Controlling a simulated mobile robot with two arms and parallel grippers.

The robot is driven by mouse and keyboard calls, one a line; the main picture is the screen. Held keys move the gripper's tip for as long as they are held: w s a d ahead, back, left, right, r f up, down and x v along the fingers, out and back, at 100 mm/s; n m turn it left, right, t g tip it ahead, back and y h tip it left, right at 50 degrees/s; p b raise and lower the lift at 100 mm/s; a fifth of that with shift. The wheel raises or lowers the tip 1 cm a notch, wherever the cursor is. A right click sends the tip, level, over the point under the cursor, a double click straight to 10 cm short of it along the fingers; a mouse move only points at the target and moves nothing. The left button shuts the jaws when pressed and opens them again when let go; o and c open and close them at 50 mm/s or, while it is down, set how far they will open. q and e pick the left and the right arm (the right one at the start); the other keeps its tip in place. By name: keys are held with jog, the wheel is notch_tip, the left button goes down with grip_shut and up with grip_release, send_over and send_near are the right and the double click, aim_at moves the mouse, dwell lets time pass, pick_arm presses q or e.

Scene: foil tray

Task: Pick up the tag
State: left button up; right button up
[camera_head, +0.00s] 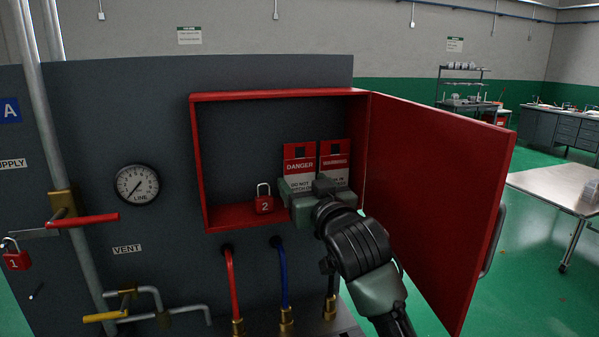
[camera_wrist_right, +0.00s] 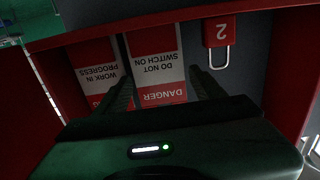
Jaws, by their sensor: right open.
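Two red-and-white tags stand side by side inside the open red box (camera_head: 198,165). The left one is the DANGER tag (camera_head: 299,163), reading "DO NOT SWITCH ON". The right one is the WARNING tag (camera_head: 334,160), reading "WORK IN PROGRESS". My right gripper (camera_head: 312,195) is in front of the tags and hides their lower parts. The right wrist view looks upside down: the open fingers (camera_wrist_right: 160,80) lie to either side of the DANGER tag (camera_wrist_right: 157,62), with the WORK IN PROGRESS tag (camera_wrist_right: 96,62) beside one finger. Contact cannot be told. My left gripper is not in view.
A red padlock marked 2 (camera_head: 264,204) stands in the box, left of the gripper; it also shows in the wrist view (camera_wrist_right: 219,32). The box door (camera_head: 440,190) is swung open to the right of my arm. Hoses (camera_head: 283,275) run below. Padlock 1 (camera_head: 16,260) hangs far left.

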aim_at(300, 179)
jog(key=shift+w+a+r+p, duration=0.1)
jog(key=shift+w+p, duration=0.1)
jog(key=shift+w, duration=0.2)
jog(key=shift+w+a+r+p, duration=0.1)
jog(key=shift+w+p, duration=0.1)
jog(key=shift+w, duration=0.15)
jog(key=shift+w+r, duration=0.1)
jog(key=shift+r, duration=0.05)
jog(key=shift+w+a, duration=0.1)
jog(key=shift+w, duration=0.2)
jog(key=shift+w+a+f, duration=0.2)
jog(key=shift+w+f, duration=0.1)
jog(key=shift+w, duration=0.15)
jog(key=shift+w+a+f, duration=0.15)
jog(key=shift+w+f, duration=0.1)
jog(key=shift+w, duration=0.2)
jog(key=shift+s+d+r, duration=0.15)
jog(key=shift+s, duration=0.15)
jog(key=c, duration=1)
jog(key=shift+o, duration=0.2)
